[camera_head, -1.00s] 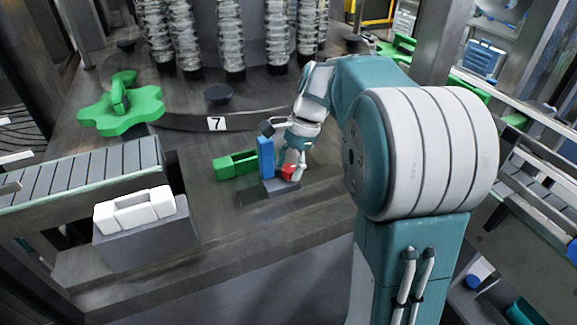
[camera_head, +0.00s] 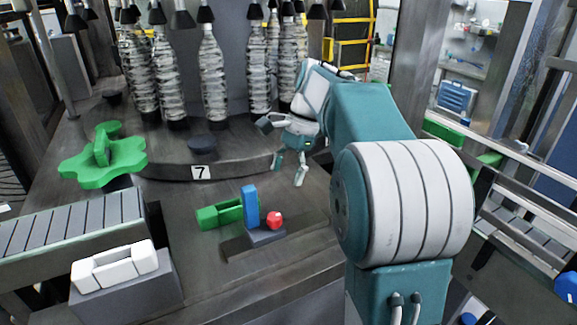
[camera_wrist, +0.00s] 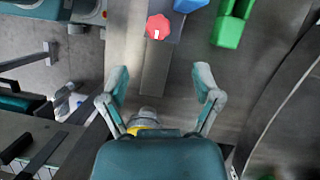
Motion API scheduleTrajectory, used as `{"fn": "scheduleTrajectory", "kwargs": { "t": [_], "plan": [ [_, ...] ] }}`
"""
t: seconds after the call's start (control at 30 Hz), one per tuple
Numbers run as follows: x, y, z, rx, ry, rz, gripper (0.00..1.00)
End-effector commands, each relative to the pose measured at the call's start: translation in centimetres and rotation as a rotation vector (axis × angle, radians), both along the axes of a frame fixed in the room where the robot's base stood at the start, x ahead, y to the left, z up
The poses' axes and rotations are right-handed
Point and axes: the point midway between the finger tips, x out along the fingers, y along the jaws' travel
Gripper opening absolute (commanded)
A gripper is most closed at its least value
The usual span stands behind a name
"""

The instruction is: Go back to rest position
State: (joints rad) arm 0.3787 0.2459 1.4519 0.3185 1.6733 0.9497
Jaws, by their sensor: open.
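My gripper (camera_head: 289,172) is open and empty. In the head view it hangs above the machine table, up and to the right of a red knob (camera_head: 274,220) and apart from it. In the wrist view the gripper (camera_wrist: 160,88) has its two fingers spread wide, with bare table between them. The red knob (camera_wrist: 158,27) shows there near the top, beyond the fingertips. It sits on a grey base (camera_head: 266,237) beside an upright blue block (camera_head: 250,206).
A green block (camera_head: 220,214) lies left of the blue one. A green star wheel (camera_head: 103,160), a conveyor (camera_head: 75,232) and a white handle (camera_head: 115,266) stand to the left. Several clear bottles (camera_head: 211,75) hang behind. A yellow frame (camera_head: 352,45) is at the back.

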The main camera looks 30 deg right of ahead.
Motion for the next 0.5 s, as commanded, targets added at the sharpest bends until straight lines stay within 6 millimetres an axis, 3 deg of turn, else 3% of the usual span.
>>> {"fn": "scheduleTrajectory", "kwargs": {
  "t": [0.17, 0.5],
  "plan": [
    [0.12, -0.51, 1.21, 0.000, 0.001, 0.000, 0.82],
    [0.12, -0.53, 1.33, 0.001, 0.001, 0.000, 0.82]
  ]
}}
